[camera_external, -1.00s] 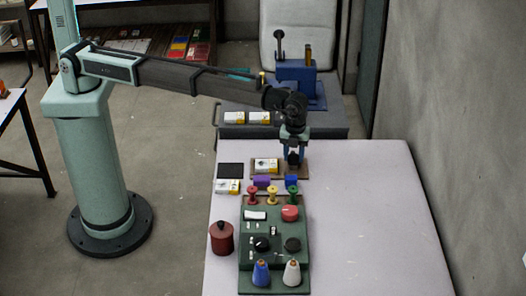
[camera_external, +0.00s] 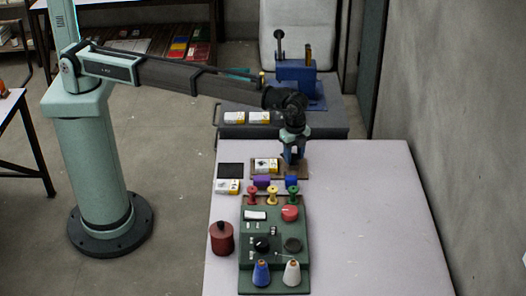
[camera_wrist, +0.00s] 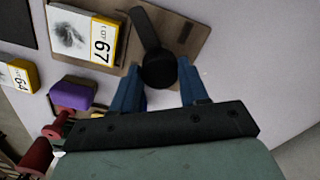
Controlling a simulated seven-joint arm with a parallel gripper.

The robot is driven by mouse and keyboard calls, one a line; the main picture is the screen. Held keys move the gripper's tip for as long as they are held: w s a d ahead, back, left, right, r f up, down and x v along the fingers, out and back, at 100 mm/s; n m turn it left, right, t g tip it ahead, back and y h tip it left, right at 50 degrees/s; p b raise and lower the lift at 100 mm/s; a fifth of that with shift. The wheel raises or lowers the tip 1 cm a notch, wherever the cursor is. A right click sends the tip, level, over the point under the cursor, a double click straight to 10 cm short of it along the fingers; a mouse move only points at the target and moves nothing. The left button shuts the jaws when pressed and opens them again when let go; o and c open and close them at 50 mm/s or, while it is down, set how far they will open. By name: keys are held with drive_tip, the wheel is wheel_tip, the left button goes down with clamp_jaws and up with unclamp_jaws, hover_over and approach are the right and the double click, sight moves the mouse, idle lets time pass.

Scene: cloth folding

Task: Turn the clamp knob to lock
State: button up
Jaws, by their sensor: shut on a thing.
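The clamp knob (camera_wrist: 158,68) is black, with a round hub and a bar pointing up and slightly left in the wrist view. It sits over a brown board (camera_wrist: 195,12) that also holds a boxed card marked 67 (camera_wrist: 85,35). My gripper (camera_wrist: 160,85) has its blue fingers on both sides of the round hub and is shut on it. In the external view my gripper (camera_external: 292,160) points down at the right part of the board, and it hides the knob there.
Nearer the camera are a purple block (camera_external: 262,182), a blue block (camera_external: 291,182), several coloured spools and a green panel (camera_external: 246,232) with knobs. A red canister (camera_external: 222,240) stands left of the panel. The table's right side (camera_external: 370,220) is clear.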

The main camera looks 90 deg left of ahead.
sight(294, 156)
drive_tip(key=n, duration=0.5)
drive_tip(key=shift+n, duration=2.3)
drive_tip(key=o, duration=1.1)
drive_tip(key=shift+c, duration=0.2)
wheel_tip(294, 156, up, 14)
drive_tip(key=shift+f, duration=0.1)
